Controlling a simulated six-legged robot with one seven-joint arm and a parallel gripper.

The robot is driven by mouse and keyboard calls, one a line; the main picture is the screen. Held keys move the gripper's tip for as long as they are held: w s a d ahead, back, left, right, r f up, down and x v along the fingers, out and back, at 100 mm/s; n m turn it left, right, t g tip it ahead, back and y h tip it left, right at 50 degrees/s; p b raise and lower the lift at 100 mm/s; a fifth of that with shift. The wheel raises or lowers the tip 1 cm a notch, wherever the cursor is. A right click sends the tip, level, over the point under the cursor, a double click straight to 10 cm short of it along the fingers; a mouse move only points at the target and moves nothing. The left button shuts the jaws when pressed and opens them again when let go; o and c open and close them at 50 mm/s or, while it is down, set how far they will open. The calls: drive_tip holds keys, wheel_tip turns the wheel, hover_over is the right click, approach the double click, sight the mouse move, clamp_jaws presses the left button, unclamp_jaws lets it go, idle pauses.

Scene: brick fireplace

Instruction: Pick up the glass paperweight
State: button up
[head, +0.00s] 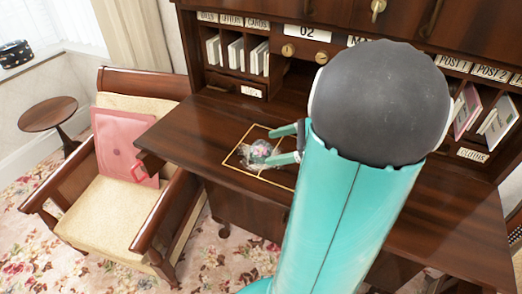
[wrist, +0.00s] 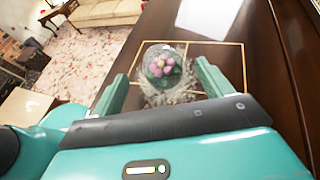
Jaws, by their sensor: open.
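The glass paperweight (head: 259,152) is a clear ball with pink flowers inside. It rests on the desk (head: 185,133) within a thin gold outlined rectangle. In the wrist view the paperweight (wrist: 163,68) lies ahead of and between the two fingers of my gripper (wrist: 165,77). The fingers are teal and spread apart, one at each side of it. In the head view my gripper (head: 287,143) reaches in from the right, with its fingertips close to the paperweight. I cannot tell whether either finger touches the glass. My arm hides part of the desk.
Behind the desk top are pigeonholes with envelopes (head: 236,54) and labels. A wooden armchair (head: 120,170) with a pink folder (head: 122,148) on it stands left of the desk. A small round table (head: 48,114) is farther left. The desk's left part is clear.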

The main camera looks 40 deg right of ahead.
sight(270, 147)
drive_tip(key=shift+x, duration=2.65)
drive_tip(key=shift+d, duration=0.15)
drive_tip(key=c, duration=1.1)
drive_tip(key=shift+c, duration=0.8)
